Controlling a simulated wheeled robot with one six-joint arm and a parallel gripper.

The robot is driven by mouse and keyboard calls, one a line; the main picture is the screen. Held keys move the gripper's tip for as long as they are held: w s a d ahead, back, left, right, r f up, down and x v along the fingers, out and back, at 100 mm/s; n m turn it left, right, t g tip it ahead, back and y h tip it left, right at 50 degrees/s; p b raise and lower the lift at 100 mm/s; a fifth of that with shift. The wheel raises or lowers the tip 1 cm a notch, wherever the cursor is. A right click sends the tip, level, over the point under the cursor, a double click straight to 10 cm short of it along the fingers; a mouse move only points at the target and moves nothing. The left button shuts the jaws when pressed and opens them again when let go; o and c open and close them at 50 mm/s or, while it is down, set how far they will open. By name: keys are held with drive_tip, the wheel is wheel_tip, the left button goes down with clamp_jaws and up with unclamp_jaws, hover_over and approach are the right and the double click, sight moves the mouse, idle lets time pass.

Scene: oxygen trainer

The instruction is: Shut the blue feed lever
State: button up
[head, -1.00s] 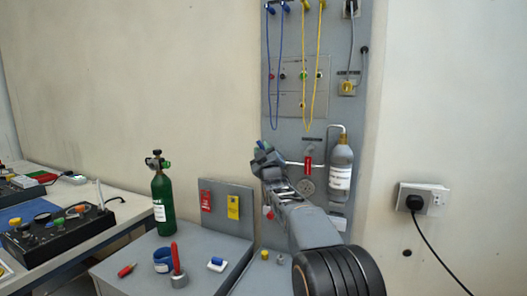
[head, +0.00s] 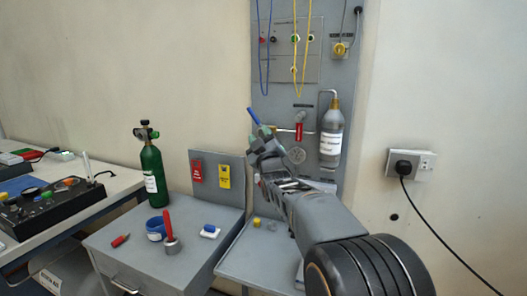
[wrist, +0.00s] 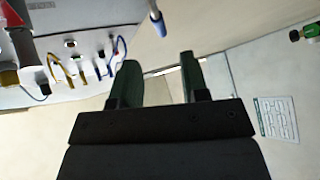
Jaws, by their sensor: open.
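The blue feed lever (head: 253,115) stands out on the left side of the grey wall panel (head: 315,70), slanting up and to the left. Its lower end is hidden behind my gripper (head: 262,138), which is just below it. In the wrist view a blue-tipped handle (wrist: 157,22), which looks like this lever, shows at the top, beyond my gripper (wrist: 160,68) and apart from its fingers. The two fingers are spread with nothing between them.
A red-handled valve (head: 299,132) and a grey bottle (head: 332,133) sit right of my gripper on the panel. Blue and yellow hoses hang above. A green cylinder (head: 152,170) and small items stand on the grey cabinet (head: 190,262) at lower left.

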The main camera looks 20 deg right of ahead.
drive_tip(key=shift+v, duration=2.05)
drive_tip(key=shift+c, duration=0.5)
